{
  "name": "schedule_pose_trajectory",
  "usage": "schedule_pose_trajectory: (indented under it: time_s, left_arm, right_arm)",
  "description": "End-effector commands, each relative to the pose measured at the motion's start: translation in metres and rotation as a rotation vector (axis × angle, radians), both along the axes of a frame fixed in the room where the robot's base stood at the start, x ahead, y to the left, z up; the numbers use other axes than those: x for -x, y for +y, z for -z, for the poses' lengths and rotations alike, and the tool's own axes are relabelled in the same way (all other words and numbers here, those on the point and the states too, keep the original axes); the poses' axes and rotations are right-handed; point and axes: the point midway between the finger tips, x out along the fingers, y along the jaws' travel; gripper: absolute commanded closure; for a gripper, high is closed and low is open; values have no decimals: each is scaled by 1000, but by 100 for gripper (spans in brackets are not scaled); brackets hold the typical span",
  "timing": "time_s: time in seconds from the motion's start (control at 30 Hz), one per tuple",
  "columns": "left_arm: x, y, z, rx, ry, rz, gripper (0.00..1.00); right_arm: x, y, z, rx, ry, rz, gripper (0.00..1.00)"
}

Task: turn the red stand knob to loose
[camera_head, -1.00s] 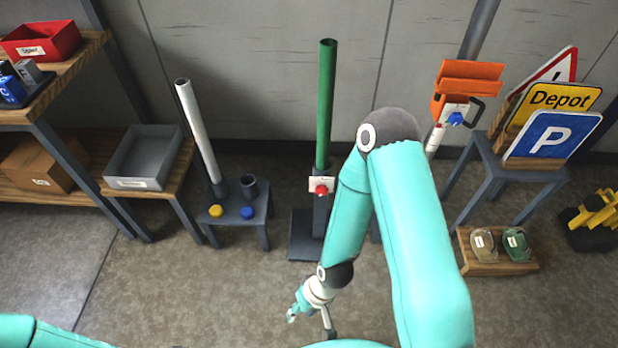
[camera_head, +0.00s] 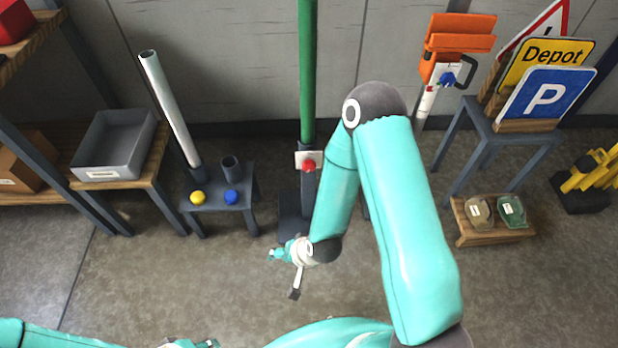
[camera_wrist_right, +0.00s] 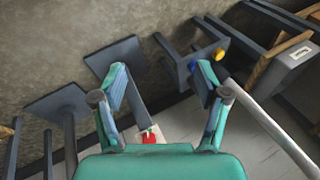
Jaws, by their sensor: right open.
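The red knob (camera_head: 309,166) sits on a white plate on the dark stand (camera_head: 291,212), below the green pole (camera_head: 307,75). In the right wrist view the red knob (camera_wrist_right: 149,139) shows low in the picture, beyond the gripper's base and between its fingers. My right gripper (camera_head: 283,275) is open and empty, in front of the stand and apart from the knob. Its spread fingers also show in the right wrist view (camera_wrist_right: 162,85). My right forearm covers the area just right of the knob. My left gripper (camera_head: 193,344) is partly cut off at the bottom edge.
A small table (camera_head: 218,190) with a yellow and a blue knob and a grey pole stands left of the stand. A grey bin (camera_head: 115,140) is further left. Signs on a stool (camera_head: 520,135) and a low wooden board (camera_head: 482,238) are at right. The floor in front is clear.

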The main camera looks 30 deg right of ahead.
Motion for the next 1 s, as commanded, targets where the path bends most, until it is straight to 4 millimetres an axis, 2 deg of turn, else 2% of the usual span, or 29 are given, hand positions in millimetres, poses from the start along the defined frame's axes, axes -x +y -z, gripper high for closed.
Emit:
schedule_pose_trajectory:
  time_s: [0.03, 0.2, 0.4, 0.6, 0.7, 0.8, 1.0]
  left_arm:
    - [0, 0, 43, 0, 0, 0, 60]
    - [0, 0, 110, 0, 0, 0, 60]
    - [0, 0, 189, 0, 0, 0, 60]
    - [0, 0, 257, 0, 0, 0, 60]
    - [0, 0, 280, 0, 0, 0, 60]
    - [0, 0, 294, 0, 0, 0, 60]
    - [0, 0, 302, 0, 0, 0, 60]
  right_arm:
    - [-17, -9, 36, -13, -52, 116, 26]
    - [-70, -47, 70, -113, -264, 536, 26]
    - [-112, -96, 93, -320, -558, 955, 26]
    - [-130, -139, 98, -595, -865, 1242, 26]
    - [-131, -153, 96, -723, -987, 1319, 26]
    - [-130, -162, 91, -819, -1075, 1361, 26]
    - [-131, -172, 84, -906, -1149, 1388, 26]
